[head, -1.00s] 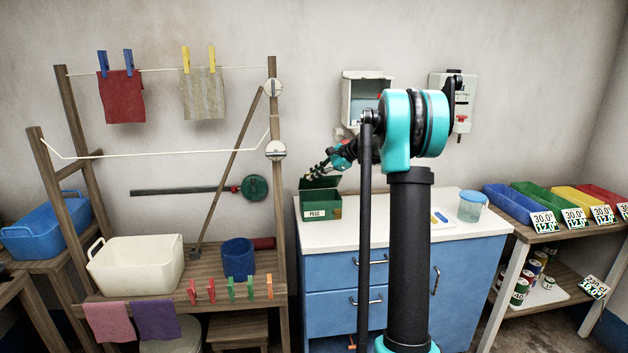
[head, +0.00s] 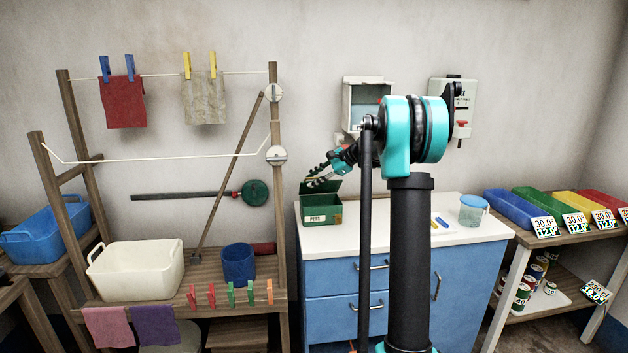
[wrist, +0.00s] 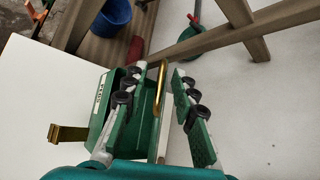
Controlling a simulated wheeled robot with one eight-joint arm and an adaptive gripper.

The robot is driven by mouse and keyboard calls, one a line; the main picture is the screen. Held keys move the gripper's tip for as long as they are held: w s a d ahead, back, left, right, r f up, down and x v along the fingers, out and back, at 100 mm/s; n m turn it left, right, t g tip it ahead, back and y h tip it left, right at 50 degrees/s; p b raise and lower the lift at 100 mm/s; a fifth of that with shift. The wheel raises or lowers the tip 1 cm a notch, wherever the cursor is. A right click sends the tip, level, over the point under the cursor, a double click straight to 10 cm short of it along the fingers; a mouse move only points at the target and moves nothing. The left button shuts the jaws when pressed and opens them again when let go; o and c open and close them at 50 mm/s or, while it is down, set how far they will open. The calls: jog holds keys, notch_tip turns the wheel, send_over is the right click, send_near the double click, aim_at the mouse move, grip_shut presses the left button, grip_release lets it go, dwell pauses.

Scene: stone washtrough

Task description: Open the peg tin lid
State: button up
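The green peg tin (head: 321,214), labelled PEGS, stands on the left end of the white counter. Its green lid (head: 328,187) is raised and stands up at the back of the tin. My gripper (head: 313,177) is at the lid's upper edge, from above and behind. In the wrist view my gripper (wrist: 163,108) has its two fingers spread apart. A brass loop handle (wrist: 161,82) shows between them, with a visible gap to the right finger. The tin (wrist: 98,110) lies to the left there, with a brass tab (wrist: 67,133) beside it. Contact with the left finger is unclear.
A wooden drying rack (head: 277,200) stands just left of the counter, with a blue mug (head: 238,262) and a cream basin (head: 135,270). A white wall cabinet (head: 366,100) hangs behind my arm. A clear tub (head: 473,211) stands at the counter's right.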

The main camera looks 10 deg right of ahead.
jog(key=v, duration=1.2)
